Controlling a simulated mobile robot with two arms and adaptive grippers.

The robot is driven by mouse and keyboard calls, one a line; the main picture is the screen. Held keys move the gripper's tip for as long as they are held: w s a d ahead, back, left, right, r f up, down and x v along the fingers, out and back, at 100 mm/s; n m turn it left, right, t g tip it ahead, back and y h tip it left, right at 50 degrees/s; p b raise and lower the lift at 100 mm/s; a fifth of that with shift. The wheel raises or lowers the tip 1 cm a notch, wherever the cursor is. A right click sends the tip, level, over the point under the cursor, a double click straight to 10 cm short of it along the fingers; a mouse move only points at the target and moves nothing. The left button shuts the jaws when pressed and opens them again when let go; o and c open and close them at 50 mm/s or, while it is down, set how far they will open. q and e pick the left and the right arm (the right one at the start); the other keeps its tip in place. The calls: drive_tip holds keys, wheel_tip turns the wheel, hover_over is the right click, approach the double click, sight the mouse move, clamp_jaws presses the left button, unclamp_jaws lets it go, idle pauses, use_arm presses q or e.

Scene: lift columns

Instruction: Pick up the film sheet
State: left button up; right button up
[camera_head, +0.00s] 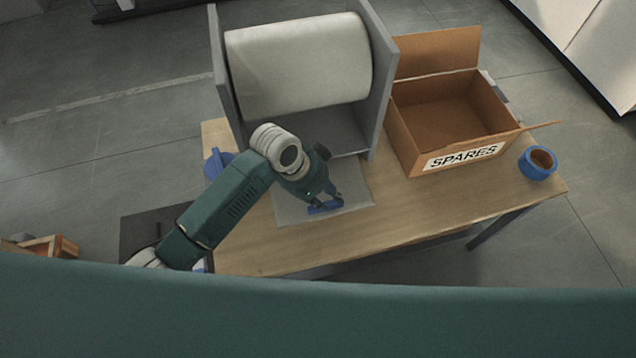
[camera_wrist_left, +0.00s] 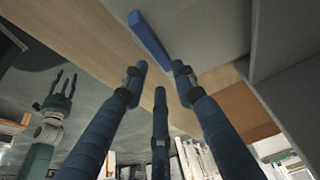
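The film sheet (camera_head: 355,192) lies on the wooden table, in front of the roll of film. It looks pale grey and partly see-through, and it also shows at the top of the left wrist view (camera_wrist_left: 205,30). A blue bar (camera_head: 326,208) lies on it, and appears beyond my fingertips in the left wrist view (camera_wrist_left: 150,40). My left gripper (camera_head: 323,193) is over the sheet, its fingers spread and empty in the left wrist view (camera_wrist_left: 160,75). My right gripper (camera_wrist_left: 62,84) shows only there, at the left, away from the table, with fingers apart.
The big white roll (camera_head: 300,65) sits between grey side panels (camera_head: 378,80) behind the sheet. An open SPARES box (camera_head: 440,135) stands to the right, with a blue tape roll (camera_head: 538,162) near the table's right end. The front middle of the table (camera_head: 420,210) is clear.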

sight(336, 203)
use_arm(q)
drive_tip(key=x, duration=0.4)
drive_tip(key=shift+w+d+f, duration=0.1)
drive_tip(key=shift+d+f, duration=0.05)
drive_tip(key=shift+d, duration=0.05)
drive_tip(key=shift+d+f, duration=0.1)
drive_tip(key=shift+f, duration=0.1)
drive_tip(key=shift+w, duration=0.1)
drive_tip(key=shift+c, duration=0.5)
drive_tip(key=c, duration=0.6)
use_arm(e)
drive_tip(key=w, duration=0.3)
drive_tip(key=shift+a+r, duration=0.2)
drive_tip(key=shift+r, duration=0.1)
